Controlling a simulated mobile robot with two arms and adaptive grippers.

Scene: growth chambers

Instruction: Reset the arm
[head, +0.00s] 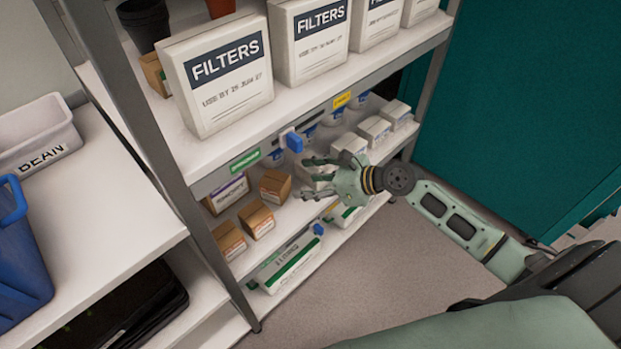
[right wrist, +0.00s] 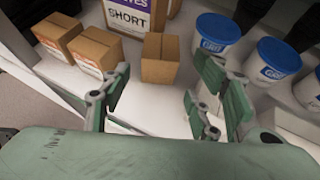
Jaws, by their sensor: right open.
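My right arm reaches in from the right in the head view. Its green right gripper (head: 316,179) is at the front of the shelf rack, at the level of the middle shelf. The right gripper (right wrist: 165,105) also shows in the right wrist view, with its fingers spread apart and nothing between them. Beyond the fingers stands a small brown carton (right wrist: 160,58), apart from them. My left gripper is in neither view.
The metal rack (head: 160,160) holds white FILTERS boxes (head: 222,75) on top and cartons and blue-lidded tubs (right wrist: 217,32) below. A white bench (head: 90,215) with a BEAN bin (head: 38,132) and blue container (head: 18,260) is at left. Open floor (head: 350,270) lies in front.

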